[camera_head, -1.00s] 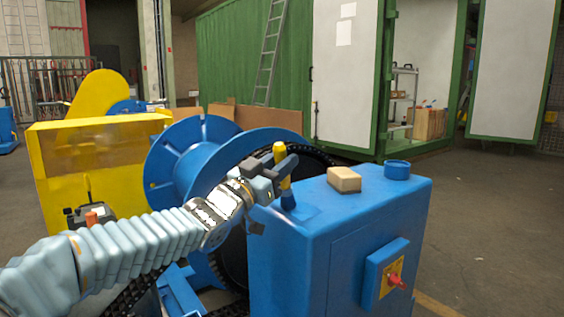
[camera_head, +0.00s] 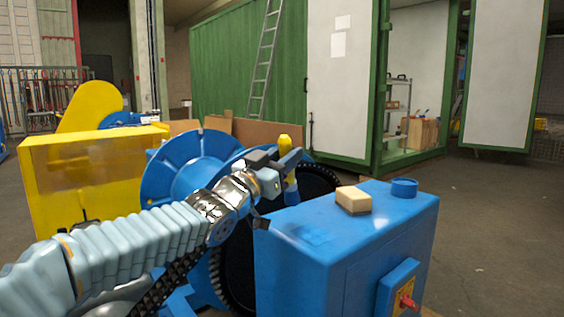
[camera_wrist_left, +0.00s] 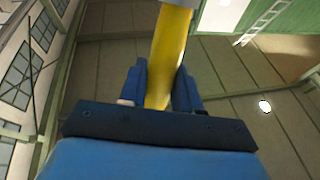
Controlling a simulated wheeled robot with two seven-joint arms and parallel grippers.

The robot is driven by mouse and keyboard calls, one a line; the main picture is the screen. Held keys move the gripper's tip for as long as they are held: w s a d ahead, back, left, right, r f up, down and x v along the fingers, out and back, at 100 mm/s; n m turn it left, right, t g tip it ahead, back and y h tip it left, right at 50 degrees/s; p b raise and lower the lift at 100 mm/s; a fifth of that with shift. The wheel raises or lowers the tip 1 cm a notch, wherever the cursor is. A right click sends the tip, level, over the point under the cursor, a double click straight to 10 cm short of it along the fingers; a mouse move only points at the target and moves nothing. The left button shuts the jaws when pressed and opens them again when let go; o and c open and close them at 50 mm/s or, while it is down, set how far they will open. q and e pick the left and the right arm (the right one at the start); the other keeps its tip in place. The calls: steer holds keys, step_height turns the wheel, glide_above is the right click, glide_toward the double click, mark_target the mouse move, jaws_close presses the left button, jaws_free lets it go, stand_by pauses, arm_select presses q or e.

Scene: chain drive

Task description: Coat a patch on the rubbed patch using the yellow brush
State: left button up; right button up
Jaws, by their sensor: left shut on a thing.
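My left gripper (camera_head: 281,168) is shut on the yellow brush (camera_head: 285,143), which stands roughly upright. In the left wrist view, the brush's yellow handle (camera_wrist_left: 169,55) runs between the two blue fingers. A patch (camera_head: 316,235) of slightly different blue with a glossy look lies on the cabinet top, nearer the front than the brush. My right gripper is not in view.
A tan block (camera_head: 354,200) and a blue cup (camera_head: 404,188) stand on the cabinet top, right of the patch. A red switch (camera_head: 406,302) sticks out of the cabinet's front. A large blue spoked wheel (camera_head: 185,165) and a yellow housing (camera_head: 85,180) stand behind my left arm.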

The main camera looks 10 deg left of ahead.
arm_select(q)
steer(key=shift+r+p, duration=0.35)
steer(key=shift+r, duration=0.7)
